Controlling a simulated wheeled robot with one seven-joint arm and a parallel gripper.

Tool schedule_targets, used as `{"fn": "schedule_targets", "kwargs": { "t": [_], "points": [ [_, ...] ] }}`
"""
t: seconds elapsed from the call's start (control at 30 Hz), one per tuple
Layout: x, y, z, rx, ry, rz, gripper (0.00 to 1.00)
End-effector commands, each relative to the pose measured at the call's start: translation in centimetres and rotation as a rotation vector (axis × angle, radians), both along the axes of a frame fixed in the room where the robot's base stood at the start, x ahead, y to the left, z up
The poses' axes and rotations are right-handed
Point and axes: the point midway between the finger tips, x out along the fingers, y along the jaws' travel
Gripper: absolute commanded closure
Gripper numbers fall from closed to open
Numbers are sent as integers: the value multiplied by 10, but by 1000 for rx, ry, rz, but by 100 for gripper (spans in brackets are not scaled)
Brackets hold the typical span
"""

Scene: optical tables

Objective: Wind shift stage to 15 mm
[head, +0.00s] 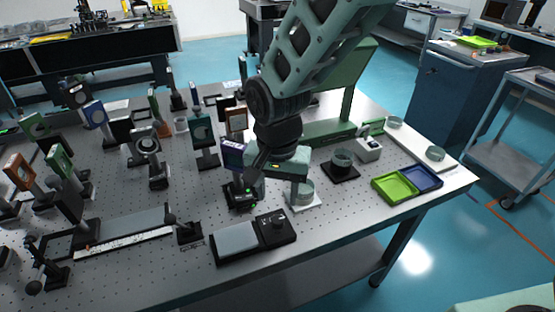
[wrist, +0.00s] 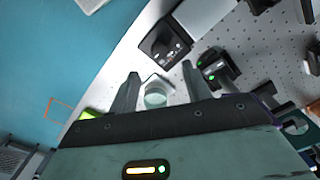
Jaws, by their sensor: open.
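What looks like the shift stage (head: 125,232) lies at the front left of the table in the head view. It has a long grey plate, a white scale strip (head: 125,243) with a small reddish mark near its left end, and dark round knobs at its ends. The scale reading is too small to tell. My gripper (wrist: 160,80) is open and empty, pointing down, well to the right of the stage. In the wrist view a round glass dish (wrist: 155,97) shows between and below its fingers; I cannot tell if they touch it.
A black box with a grey plate (head: 237,238) lies in front of my gripper. A black device with green lights (head: 241,195) stands just left of it. Mounted optics crowd the table's left and back. Green (head: 393,187) and blue (head: 422,178) trays lie at the right.

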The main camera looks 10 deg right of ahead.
Motion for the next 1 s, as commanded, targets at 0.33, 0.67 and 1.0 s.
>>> {"fn": "schedule_targets", "kwargs": {
  "t": [0.33, 0.67, 1.0],
  "points": [
    [0, 0, 71, 2, -3, 1, 51],
    [0, 0, 91, 0, 0, 0, 51],
    [0, 0, 90, 0, 0, 0, 51]
  ]
}}
